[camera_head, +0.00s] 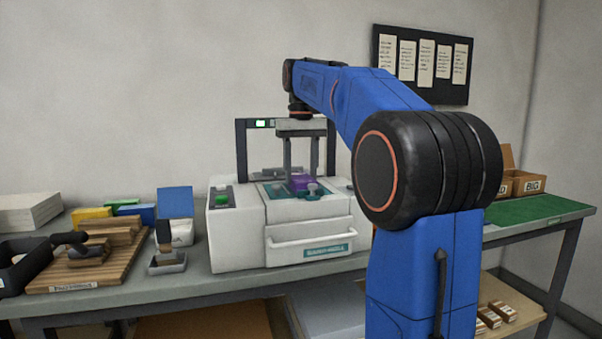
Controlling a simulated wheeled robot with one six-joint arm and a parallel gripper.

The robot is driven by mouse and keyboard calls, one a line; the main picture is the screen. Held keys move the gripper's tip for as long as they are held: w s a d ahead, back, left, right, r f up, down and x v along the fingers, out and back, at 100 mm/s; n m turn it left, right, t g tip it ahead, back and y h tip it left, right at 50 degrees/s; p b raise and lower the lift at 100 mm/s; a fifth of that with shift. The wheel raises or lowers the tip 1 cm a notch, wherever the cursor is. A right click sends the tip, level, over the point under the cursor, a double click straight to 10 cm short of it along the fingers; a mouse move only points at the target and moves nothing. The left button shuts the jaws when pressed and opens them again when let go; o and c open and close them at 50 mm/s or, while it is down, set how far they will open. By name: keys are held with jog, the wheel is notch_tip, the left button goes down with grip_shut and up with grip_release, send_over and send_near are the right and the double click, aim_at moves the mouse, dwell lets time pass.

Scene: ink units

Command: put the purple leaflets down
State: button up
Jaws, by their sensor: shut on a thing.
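My gripper (302,176) points down over the top of the white machine in the middle of the bench. The purple leaflets (300,183) are between its fingertips, and it is shut on them. They are at or just above the teal plate (270,190) on the machine (235,243); I cannot tell whether they touch it. My blue arm hides the machine's right side and part of the bench.
A wooden board (40,284) with blocks and a small grey tray (167,264) stand left of the machine. A dark frame (241,150) rises behind the gripper. A green mat (530,208) lies clear at right, near cardboard boxes (526,187).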

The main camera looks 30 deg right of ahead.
aim_at(301, 177)
jog(key=shift+f, duration=0.1)
jog(key=o, duration=1.1)
jog(key=shift+r, duration=3.9)
jog(key=shift+s, duration=0.1)
